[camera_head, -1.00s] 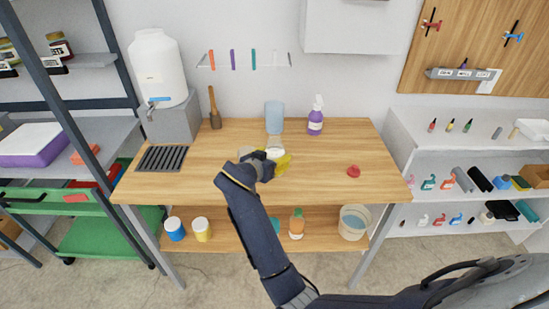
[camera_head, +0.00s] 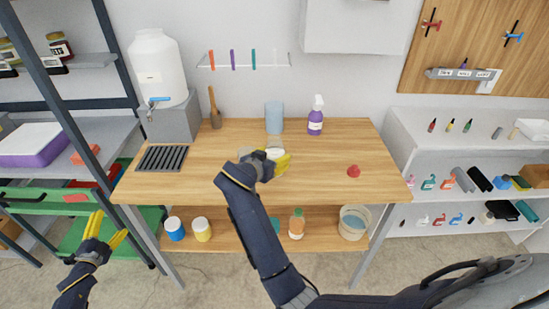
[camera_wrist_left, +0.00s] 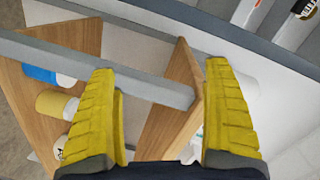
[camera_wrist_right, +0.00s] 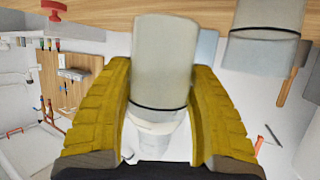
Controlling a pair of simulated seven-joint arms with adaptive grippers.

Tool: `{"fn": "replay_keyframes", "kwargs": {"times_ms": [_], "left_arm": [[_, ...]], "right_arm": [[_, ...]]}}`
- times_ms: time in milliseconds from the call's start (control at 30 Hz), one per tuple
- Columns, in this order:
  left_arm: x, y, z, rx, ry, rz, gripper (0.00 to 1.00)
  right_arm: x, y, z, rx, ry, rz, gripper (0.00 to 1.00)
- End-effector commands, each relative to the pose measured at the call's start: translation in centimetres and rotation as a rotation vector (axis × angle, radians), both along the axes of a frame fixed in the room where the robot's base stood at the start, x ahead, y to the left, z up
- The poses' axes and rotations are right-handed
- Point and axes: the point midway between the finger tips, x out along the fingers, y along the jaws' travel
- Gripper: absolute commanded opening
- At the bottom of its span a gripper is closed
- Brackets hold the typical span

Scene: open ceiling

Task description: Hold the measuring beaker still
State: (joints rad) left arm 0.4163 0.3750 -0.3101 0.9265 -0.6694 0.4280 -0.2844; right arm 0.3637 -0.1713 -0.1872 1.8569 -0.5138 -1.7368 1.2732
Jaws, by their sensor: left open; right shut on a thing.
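My right gripper (camera_head: 281,160) is shut on a translucent beaker (camera_head: 273,153) standing on the wooden table (camera_head: 330,150). In the right wrist view, the beaker (camera_wrist_right: 165,60) with its dark band sits between the yellow fingers (camera_wrist_right: 165,115). A second translucent vessel with a dark band (camera_wrist_right: 265,45) stands beside it, apart from the fingers. No markings can be read on either. My left gripper (camera_head: 110,232) is open and empty, low at the left before the green cart. Its spread fingers also show in the left wrist view (camera_wrist_left: 162,115).
A blue container (camera_head: 274,112) and a purple spray bottle (camera_head: 315,117) stand at the table's back. A white dispenser (camera_head: 157,70) is at the back left. A small red object (camera_head: 353,171) lies at the right. The table's front right is mostly clear.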

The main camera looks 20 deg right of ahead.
Motion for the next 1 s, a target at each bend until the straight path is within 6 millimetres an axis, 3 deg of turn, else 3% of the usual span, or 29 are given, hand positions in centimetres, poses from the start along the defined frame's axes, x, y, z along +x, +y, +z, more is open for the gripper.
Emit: {"fn": "replay_keyframes", "kwargs": {"times_ms": [33,200,433,533,600,767,1000], "left_arm": [[1.0,0.1,2.2,0.021,-0.037,-0.017,0.84],[3.6,-0.2,8.7,0.091,-0.152,-0.082,0.84],[6.1,-1.5,17.9,0.217,-0.316,-0.182,0.84],[6.7,-3.5,21.6,0.309,-0.398,-0.246,0.84],[6.7,-6.0,23.2,0.398,-0.455,-0.304,0.84],[5.8,-12.7,23.6,0.605,-0.567,-0.435,0.84],[3.3,-22.2,21.8,0.883,-0.733,-0.609,0.84]], "right_arm": [[0.0,0.0,0.1,0.0,-0.001,0.0,0.16],[0.0,0.0,0.1,0.0,-0.001,0.0,0.16],[0.0,0.0,0.1,0.0,-0.001,0.0,0.16],[0.0,0.0,0.1,0.0,-0.001,0.0,0.16],[0.0,0.0,0.1,0.0,-0.001,0.0,0.16],[0.0,0.0,0.1,0.0,-0.001,0.0,0.16],[0.0,0.0,0.1,0.0,-0.001,0.0,0.16]]}}
